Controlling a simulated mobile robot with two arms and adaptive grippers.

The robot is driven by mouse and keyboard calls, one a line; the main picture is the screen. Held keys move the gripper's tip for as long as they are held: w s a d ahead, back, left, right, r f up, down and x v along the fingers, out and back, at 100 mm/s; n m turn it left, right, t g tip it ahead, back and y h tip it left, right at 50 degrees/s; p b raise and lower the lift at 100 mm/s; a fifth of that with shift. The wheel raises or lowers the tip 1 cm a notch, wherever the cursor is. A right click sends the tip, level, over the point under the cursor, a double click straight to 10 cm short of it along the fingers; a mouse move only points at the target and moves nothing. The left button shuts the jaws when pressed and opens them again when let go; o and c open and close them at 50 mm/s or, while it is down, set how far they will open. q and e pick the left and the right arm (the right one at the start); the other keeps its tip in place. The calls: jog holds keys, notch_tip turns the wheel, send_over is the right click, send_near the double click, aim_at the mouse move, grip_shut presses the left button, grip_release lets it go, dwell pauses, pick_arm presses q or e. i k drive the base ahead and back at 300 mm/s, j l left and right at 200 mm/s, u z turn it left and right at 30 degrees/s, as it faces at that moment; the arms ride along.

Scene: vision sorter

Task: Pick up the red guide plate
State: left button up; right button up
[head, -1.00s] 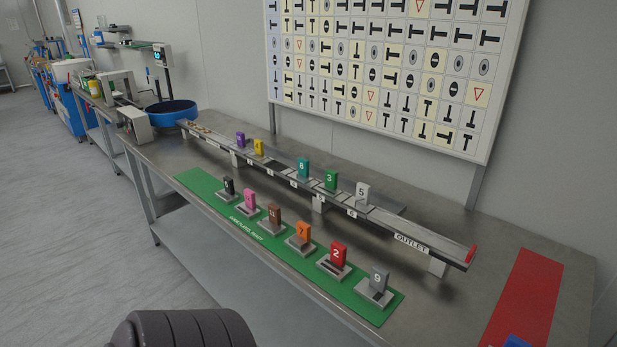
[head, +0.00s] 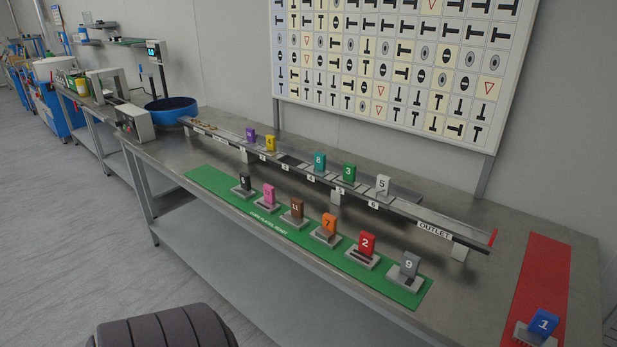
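The red guide plate (head: 367,244), marked 2, stands upright in a grey holder (head: 361,261) on the green mat (head: 211,182). It is between the orange plate (head: 329,223), marked 7, and the grey plate (head: 410,264), marked 9. Neither of my grippers shows in the head view, so I cannot see their state.
A sloping rail (head: 405,207) with several upright plates runs behind the mat, ending at OUTLET. A blue plate (head: 543,323), marked 1, stands on the red mat (head: 548,262) at right. A blue bowl (head: 171,110) sits at the rail's far end. Bare bench separates mat and rail.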

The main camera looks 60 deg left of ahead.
aim_at(364, 255)
jog(key=k+u, duration=0.1)
jog(key=u, duration=1.45)
